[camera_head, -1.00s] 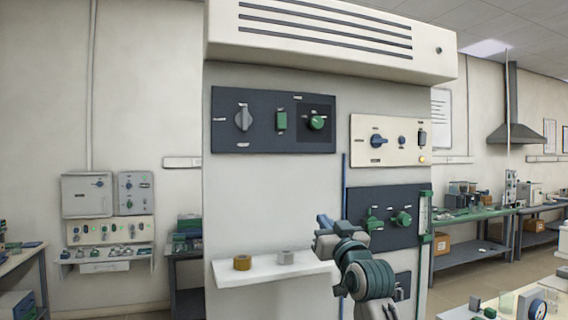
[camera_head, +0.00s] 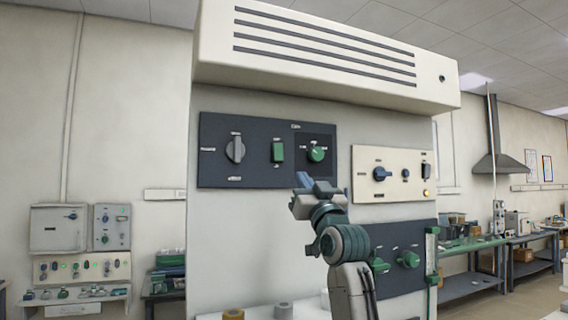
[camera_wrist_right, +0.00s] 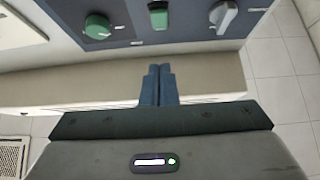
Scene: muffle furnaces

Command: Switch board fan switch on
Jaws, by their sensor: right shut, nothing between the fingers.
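The upper dark switch panel (camera_head: 215,170) carries a grey rotary knob (camera_head: 235,149), a green rocker switch (camera_head: 278,151) and a green round knob (camera_head: 316,151). Their labels are too small to read, so I cannot tell which is the fan switch. My left gripper is out of view.
A cream panel (camera_head: 365,190) with a blue knob (camera_head: 382,174) is to the right. A lower dark panel (camera_head: 410,235) with green knobs is partly behind my right arm. A shelf with two rings (camera_head: 233,314) is below. A cream vented hood (camera_head: 330,75) overhangs the board.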

